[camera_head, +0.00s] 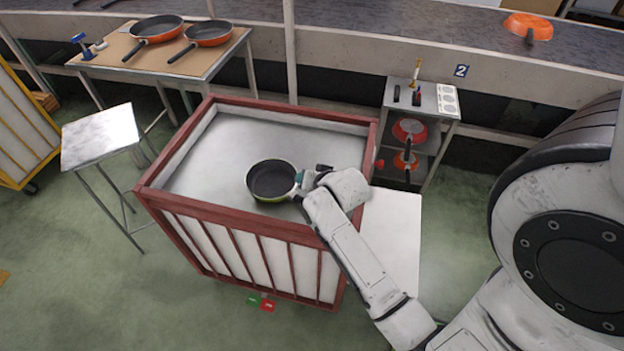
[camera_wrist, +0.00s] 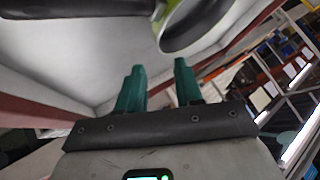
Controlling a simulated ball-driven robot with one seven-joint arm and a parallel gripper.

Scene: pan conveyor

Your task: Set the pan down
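A dark pan with a green outside (camera_head: 271,181) is inside the red-framed bin (camera_head: 160,176), near the middle of its pale grey floor. It looks level; I cannot tell for certain whether it touches the floor. My gripper (camera_head: 301,181) is at the pan's right side and hides most of the handle. In the wrist view, my gripper's two teal fingers (camera_wrist: 159,68) are spread apart with nothing between them. The black handle (camera_wrist: 75,8) and the green pan's rim (camera_wrist: 200,25) lie just beyond the fingertips.
A wooden-topped table (camera_head: 165,62) with two orange pans stands behind the bin. A small stove stand (camera_head: 424,98) holds red and orange pans on lower shelves. A white stool (camera_head: 100,136) is left of the bin. A conveyor (camera_head: 420,30) runs along the back, carrying an orange pan.

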